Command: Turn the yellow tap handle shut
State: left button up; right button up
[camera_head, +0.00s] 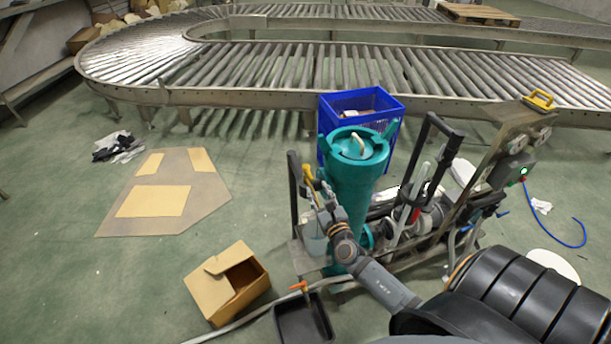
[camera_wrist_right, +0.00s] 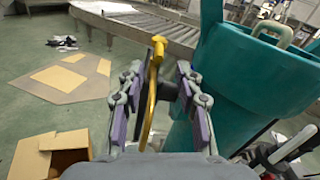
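The yellow tap handle (camera_head: 309,175) stands up at the left side of the teal cylinder (camera_head: 352,190) on the cart. In the right wrist view the handle (camera_wrist_right: 152,88) is a long bent yellow bar that runs between my fingers. My right gripper (camera_head: 326,206) reaches in from the lower right, in front of the cylinder. My left gripper is not in view.
A blue crate (camera_head: 361,101) stands behind the cylinder. A black upright handle (camera_head: 435,150) and a panel are on the right. An open cardboard box (camera_head: 226,283) and a black tray (camera_head: 305,320) lie in front.

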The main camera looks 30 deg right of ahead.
aim_at(310, 175)
jog(key=x, duration=0.7)
jog(key=shift+w+f, duration=0.1)
jog(key=shift+w, duration=0.3)
jog(key=shift+c, duration=0.4)
grip_shut()
